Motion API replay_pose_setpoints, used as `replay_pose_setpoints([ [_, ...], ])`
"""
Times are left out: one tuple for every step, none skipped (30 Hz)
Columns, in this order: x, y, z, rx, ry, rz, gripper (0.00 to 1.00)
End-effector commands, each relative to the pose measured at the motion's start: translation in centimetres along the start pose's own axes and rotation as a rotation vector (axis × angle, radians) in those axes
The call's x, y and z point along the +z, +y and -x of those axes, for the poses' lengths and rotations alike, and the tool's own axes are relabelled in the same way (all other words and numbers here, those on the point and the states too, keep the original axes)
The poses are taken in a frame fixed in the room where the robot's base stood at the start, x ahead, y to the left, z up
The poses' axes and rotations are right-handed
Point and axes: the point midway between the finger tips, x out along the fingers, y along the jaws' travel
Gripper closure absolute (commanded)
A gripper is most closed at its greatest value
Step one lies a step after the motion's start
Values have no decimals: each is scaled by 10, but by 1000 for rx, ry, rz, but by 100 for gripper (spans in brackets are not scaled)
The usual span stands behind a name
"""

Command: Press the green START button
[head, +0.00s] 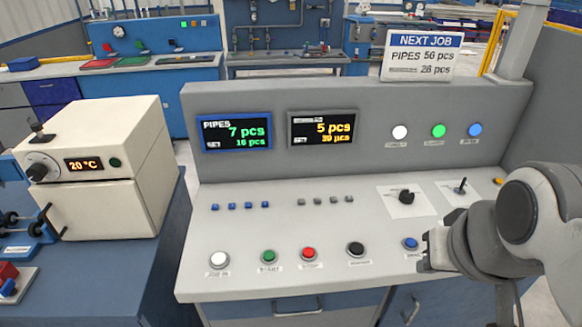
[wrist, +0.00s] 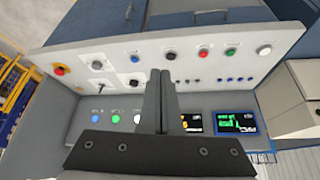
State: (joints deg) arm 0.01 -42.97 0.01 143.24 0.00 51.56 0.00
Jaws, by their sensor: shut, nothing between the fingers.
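The green START button (head: 269,257) sits on the sloped white console top (head: 330,228), between a white button (head: 219,260) and a red button (head: 309,254). It also shows in the wrist view, where the console appears upside down, as a green button (wrist: 231,51) right of the fingers. My gripper (head: 428,250) is at the right side of the console in the head view, beside the blue button (head: 410,243) and well to the right of the green one. In the wrist view its fingers (wrist: 160,78) are together and empty. Whether they touch the console cannot be told.
A black button (head: 356,249) lies between the red and blue ones. A knob (head: 407,196) and a small lever (head: 461,186) stand behind my gripper. The upright panel holds two displays (head: 235,132) and a green lamp (head: 438,131). A cream box (head: 97,165) stands left.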

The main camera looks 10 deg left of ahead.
Motion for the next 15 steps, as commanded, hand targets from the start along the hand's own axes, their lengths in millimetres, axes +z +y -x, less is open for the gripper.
replay_pose_setpoints([
  [0,0,0,0,0,0,100],
  [0,0,0,0,0,0,100],
  [0,0,0,0,0,0,100],
  [0,0,0,0,0,0,100],
  [0,0,0,0,0,0,100],
  [0,0,0,0,0,0,100],
  [0,0,0,0,0,0,100],
  [0,0,0,0,0,0,100],
  [0,0,0,0,0,0,100],
  [0,0,0,0,0,1,100],
  [-1,0,0,2,0,5,100],
  [-4,0,-1,6,1,14,100],
  [-6,1,-3,11,3,25,100],
  [-10,1,-5,18,5,40,100],
  [-17,2,-8,30,10,68,100],
])
